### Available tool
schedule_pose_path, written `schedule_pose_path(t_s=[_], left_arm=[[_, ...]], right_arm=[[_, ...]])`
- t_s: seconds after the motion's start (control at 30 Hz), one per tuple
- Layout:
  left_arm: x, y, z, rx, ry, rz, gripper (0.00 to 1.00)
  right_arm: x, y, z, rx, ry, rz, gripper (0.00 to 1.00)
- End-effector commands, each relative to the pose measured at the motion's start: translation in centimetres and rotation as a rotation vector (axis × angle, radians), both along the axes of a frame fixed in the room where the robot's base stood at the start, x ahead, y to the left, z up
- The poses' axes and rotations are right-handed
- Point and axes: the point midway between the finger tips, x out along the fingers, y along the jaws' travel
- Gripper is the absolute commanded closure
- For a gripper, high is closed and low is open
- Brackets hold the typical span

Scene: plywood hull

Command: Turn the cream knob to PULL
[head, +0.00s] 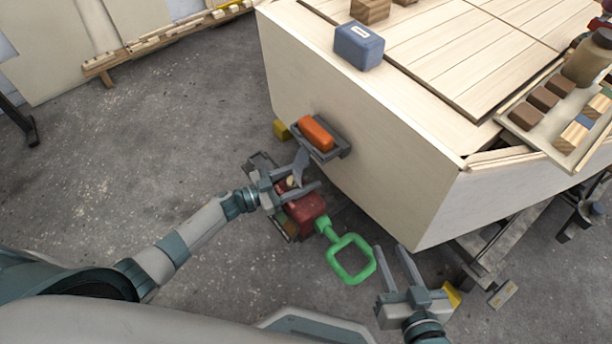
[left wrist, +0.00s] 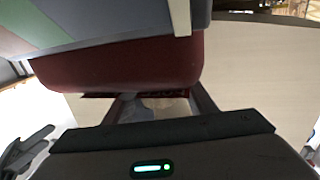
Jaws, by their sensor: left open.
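A small cream knob (head: 291,182) shows by the top of a red box (head: 306,208), low in front of the plywood hull. My left gripper (head: 305,175) is open, with its fingers on either side of the knob; I cannot tell whether they touch it. In the left wrist view the dark red body (left wrist: 120,75) fills the upper middle, and a pale shape (left wrist: 165,107) shows between the fingers. No PULL marking is readable. My right gripper (head: 390,249) is open and empty, right of a green loop handle (head: 350,258) joined to the red box.
The hull's plywood side (head: 370,140) rises close behind my left gripper. An orange block (head: 316,133) sits in a grey bracket on it. A blue box (head: 359,45) and a tray (head: 530,137) of blocks lie on top.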

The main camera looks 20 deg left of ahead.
Motion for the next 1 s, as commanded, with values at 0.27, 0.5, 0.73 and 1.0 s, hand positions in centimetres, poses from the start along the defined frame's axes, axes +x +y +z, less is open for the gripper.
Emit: schedule_pose_path(t_s=[0.27, 0.5, 0.73, 1.0], left_arm=[[0.29, -0.41, 0.0, 0.001, 0.001, -0.001, 0.49], [0.27, -0.4, 0.0, 0.0, 0.0, -0.001, 0.78], [0.26, -0.38, -0.01, 0.001, -0.001, -0.002, 0.9], [0.18, -0.45, -0.08, 0.001, -0.001, -0.035, 0.9]], right_arm=[[-0.03, 0.3, 0.16, 0.005, -0.007, 0.004, 0.69], [-0.02, 0.21, 0.13, 0.004, -0.007, 0.004, 0.69], [0.05, 0.01, 0.06, 0.001, -0.006, 0.0, 0.69], [0.35, 0.27, 0.73, 0.014, -0.053, -0.001, 0.69]])
